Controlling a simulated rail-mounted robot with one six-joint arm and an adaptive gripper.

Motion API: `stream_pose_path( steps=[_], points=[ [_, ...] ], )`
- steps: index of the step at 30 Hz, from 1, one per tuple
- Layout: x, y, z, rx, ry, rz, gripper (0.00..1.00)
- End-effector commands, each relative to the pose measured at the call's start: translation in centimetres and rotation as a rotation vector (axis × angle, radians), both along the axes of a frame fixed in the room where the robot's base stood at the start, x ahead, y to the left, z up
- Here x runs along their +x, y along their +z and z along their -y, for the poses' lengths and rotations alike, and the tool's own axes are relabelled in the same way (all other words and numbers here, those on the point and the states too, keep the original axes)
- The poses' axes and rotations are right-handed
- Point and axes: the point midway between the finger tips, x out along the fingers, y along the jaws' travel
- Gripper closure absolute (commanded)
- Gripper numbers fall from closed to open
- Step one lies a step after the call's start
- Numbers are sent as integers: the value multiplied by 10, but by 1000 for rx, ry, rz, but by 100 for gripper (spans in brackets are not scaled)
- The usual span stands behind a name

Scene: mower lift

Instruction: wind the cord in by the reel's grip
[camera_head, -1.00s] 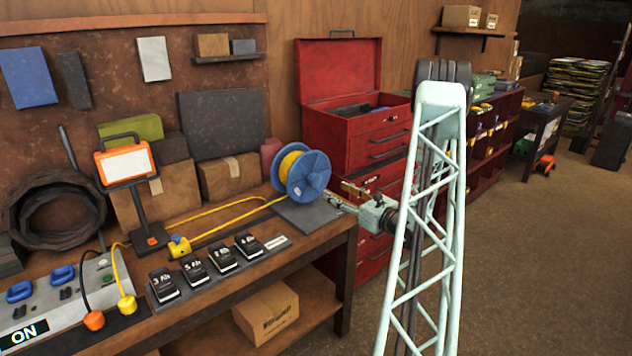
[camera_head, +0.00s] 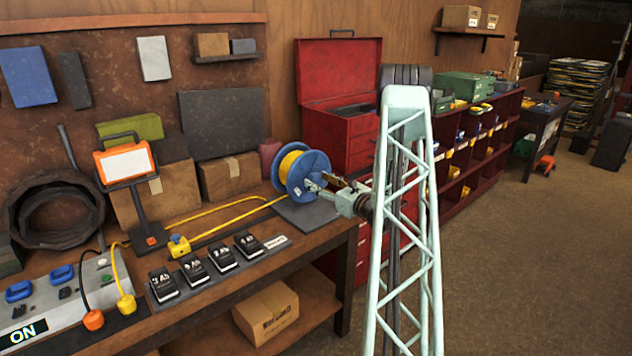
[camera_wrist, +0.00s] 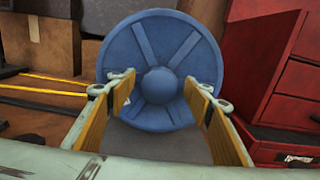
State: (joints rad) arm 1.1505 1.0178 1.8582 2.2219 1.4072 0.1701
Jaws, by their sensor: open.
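The blue reel (camera_head: 292,165) with yellow cord wound on it stands upright on a dark plate at the right end of the bench. The yellow cord (camera_head: 228,215) runs from it leftward along the bench through a yellow block (camera_head: 179,245). My gripper (camera_head: 318,186) is at the reel's right side, pointing at its face. In the wrist view the reel's blue face (camera_wrist: 158,50), with its ribs and round hub, lies ahead between my open fingers (camera_wrist: 156,92). I cannot make out a separate grip on the reel. Nothing is between the fingers.
A red tool chest (camera_head: 345,140) stands close behind and right of the reel. Several black battery packs (camera_head: 222,257) sit on the bench front. A work lamp (camera_head: 126,165) and cardboard boxes (camera_head: 228,176) stand left of the reel. The floor at right is clear.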

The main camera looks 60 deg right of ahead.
Motion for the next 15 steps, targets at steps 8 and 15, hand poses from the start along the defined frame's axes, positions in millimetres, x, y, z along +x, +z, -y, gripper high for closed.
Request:
stream_pose_path(
  steps=[8, 15],
  points=[
    [15, 0, 4, 0, 0, 1, 53],
    [16, 0, 4, 0, 0, 0, 53]
  ],
)
